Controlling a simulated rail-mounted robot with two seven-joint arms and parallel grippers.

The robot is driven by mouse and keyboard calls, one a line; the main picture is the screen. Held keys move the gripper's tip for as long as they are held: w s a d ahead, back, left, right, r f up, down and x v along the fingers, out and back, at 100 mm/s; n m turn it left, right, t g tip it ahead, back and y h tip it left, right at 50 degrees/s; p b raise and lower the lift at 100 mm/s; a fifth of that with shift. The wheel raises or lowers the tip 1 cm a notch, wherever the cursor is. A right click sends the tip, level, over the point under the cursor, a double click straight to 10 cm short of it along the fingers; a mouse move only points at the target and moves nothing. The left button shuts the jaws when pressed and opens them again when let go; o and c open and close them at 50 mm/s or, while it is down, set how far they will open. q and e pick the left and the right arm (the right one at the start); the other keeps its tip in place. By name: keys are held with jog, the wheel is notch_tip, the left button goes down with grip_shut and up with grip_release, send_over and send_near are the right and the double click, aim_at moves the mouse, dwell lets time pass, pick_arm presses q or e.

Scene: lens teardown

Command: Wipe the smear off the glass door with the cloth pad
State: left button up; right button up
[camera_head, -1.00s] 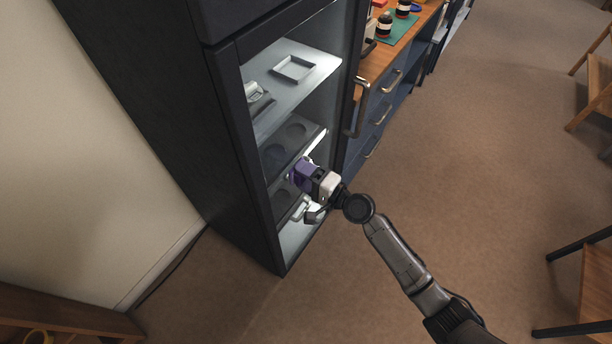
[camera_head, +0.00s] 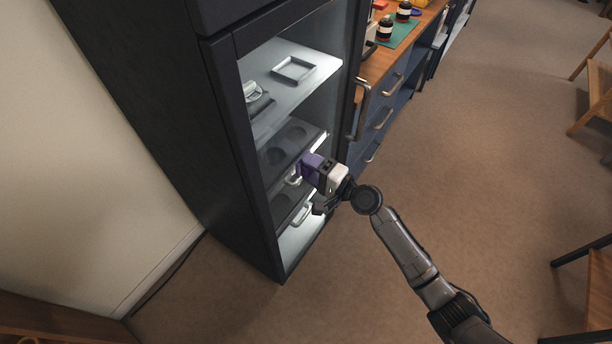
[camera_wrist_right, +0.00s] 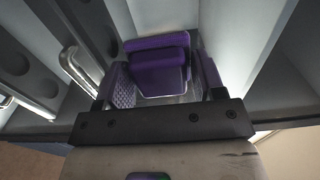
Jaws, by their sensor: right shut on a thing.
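The glass door (camera_head: 243,150) is the tall dark-framed front of the cabinet, with lit shelves showing through it. I cannot make out a distinct smear on it. My right gripper (camera_head: 315,172) is at the lower middle of the door, shut on the purple cloth pad (camera_head: 309,165). In the right wrist view, the purple pad (camera_wrist_right: 158,72) sits between the fingers, facing the cabinet. I cannot tell whether the pad touches the glass. My left gripper is in neither view.
A door handle (camera_head: 360,108) stands out at the door's right edge. Carpet to the right is open; chairs stand further right.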

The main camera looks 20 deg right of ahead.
aim_at(292, 173)
jog(key=shift+w+d, duration=0.1)
jog(key=shift+w, duration=0.1)
jog(key=shift+s, duration=0.1)
jog(key=shift+s+a+r+p, duration=0.1)
jog(key=shift+s+a+p, duration=0.15)
jog(key=shift+a+p, duration=0.25)
jog(key=shift+s+a+p, duration=0.35)
jog(key=shift+s+a, duration=0.05)
jog(key=shift+a, duration=0.2)
jog(key=shift+s+a+p, duration=0.35)
jog(key=shift+s+a, duration=0.05)
jog(key=shift+a, duration=0.2)
